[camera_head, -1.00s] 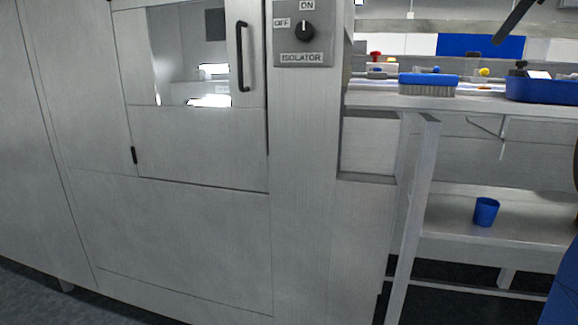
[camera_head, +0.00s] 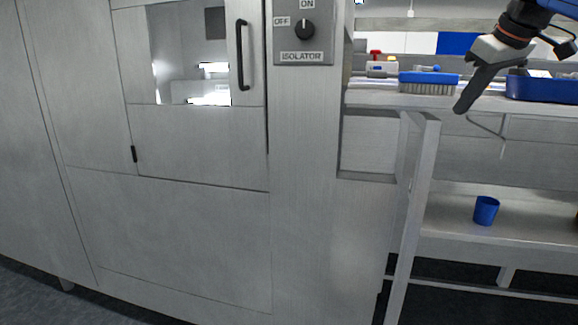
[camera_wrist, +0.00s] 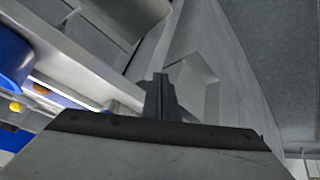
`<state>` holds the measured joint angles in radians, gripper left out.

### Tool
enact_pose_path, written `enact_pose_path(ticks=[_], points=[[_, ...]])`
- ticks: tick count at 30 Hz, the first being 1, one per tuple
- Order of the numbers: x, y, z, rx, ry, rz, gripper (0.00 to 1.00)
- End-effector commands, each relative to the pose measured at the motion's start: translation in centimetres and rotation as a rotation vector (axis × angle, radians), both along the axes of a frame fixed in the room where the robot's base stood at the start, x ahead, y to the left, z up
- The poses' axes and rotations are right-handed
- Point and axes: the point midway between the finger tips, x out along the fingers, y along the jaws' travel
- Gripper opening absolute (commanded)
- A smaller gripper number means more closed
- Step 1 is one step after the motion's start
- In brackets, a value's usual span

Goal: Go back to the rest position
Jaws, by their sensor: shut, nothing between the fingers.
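My gripper (camera_head: 468,98) is at the upper right of the head view, in front of the edge of the bench (camera_head: 375,97). Its dark fingers are together, point down to the left and hold nothing. In the wrist view, my gripper (camera_wrist: 160,80) also shows shut, with bare grey surfaces beyond the fingertips. The fingers look apart from the bench, but the exact gap cannot be told.
A blue brush (camera_head: 428,82) and a blue tray (camera_head: 545,88) lie on the bench near my gripper. A blue cup (camera_head: 486,210) stands on the lower shelf (camera_head: 450,228). A metal cabinet with an isolator switch (camera_head: 304,29) fills the left and middle.

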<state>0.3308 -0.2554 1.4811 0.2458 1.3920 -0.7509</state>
Motion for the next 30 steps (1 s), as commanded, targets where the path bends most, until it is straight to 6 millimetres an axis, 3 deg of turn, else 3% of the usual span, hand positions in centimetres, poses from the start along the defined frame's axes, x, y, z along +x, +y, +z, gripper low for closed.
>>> enact_pose_path(ticks=[1,9,21,25,30], points=[[-1.4,1.2,-2.1,0.016,0.014,-0.022,0.00],[-8.5,5.6,-14.1,0.078,0.085,-0.171,0.00],[-20.3,9.1,-33.6,0.129,0.156,-0.349,0.00],[-22.7,9.4,-37.7,0.136,0.166,-0.381,0.00],[-24.0,9.5,-39.9,0.139,0.171,-0.399,0.00]])
